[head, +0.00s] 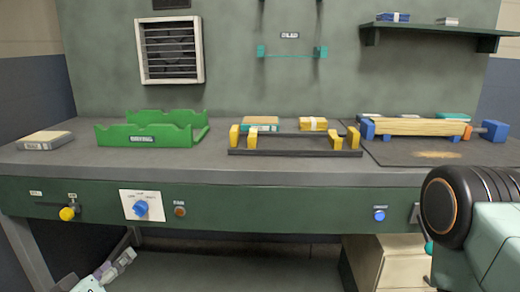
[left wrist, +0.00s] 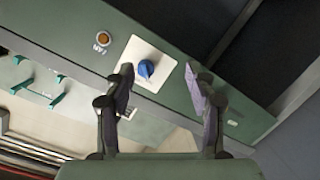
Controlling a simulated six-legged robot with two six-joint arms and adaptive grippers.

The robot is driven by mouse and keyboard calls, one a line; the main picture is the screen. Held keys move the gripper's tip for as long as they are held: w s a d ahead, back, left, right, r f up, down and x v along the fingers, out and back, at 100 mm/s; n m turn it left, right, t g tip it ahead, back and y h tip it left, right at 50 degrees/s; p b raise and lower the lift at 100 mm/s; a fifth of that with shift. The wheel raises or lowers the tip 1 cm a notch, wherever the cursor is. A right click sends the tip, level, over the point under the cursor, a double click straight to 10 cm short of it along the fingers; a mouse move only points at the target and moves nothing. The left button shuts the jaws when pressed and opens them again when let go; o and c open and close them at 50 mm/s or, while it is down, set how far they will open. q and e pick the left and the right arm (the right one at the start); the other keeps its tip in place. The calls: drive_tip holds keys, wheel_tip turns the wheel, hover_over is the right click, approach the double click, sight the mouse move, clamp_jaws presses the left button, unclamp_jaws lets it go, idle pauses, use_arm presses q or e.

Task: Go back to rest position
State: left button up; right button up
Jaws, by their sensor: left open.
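My left gripper (head: 122,262) is low at the bottom left of the head view, below the front edge of the bench. In the left wrist view its two dark fingers (left wrist: 160,90) are spread apart with nothing held between them. Behind them shows the blue knob on its white plate (left wrist: 146,69), apart from the fingers. Part of my right arm fills the lower right of the head view. Its gripper is out of view.
The bench (head: 195,174) carries a green cradle (head: 150,134), a dark rack with yellow blocks (head: 295,152) and a wooden piece (head: 418,127) between blue supports. A yellow knob (head: 67,213) and a blue knob (head: 141,207) stick out of the front panel.

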use_arm(q)
drive_tip(key=s+d+f+m+g+h+p, duration=0.1)
drive_tip(key=s+d+f+g, duration=0.35)
drive_tip(key=f, duration=0.35)
drive_tip(key=s+d+f+m+g+p, duration=0.1)
drive_tip(key=s+f+g+p, duration=0.1)
drive_tip(key=s, duration=0.6)
drive_tip(key=s+d+f+m+g+p, duration=0.2)
drive_tip(key=s+g, duration=0.3)
drive_tip(key=s, duration=0.4)
drive_tip(key=s+d+f+m+g+y+p, duration=0.1)
drive_tip(key=s+f+g, duration=0.3)
drive_tip(key=s, duration=0.4)
drive_tip(key=shift+s+d+m+p, duration=0.3)
drive_tip(key=shift+d+m+p, duration=0.15)
drive_tip(key=shift+d+m, duration=0.15)
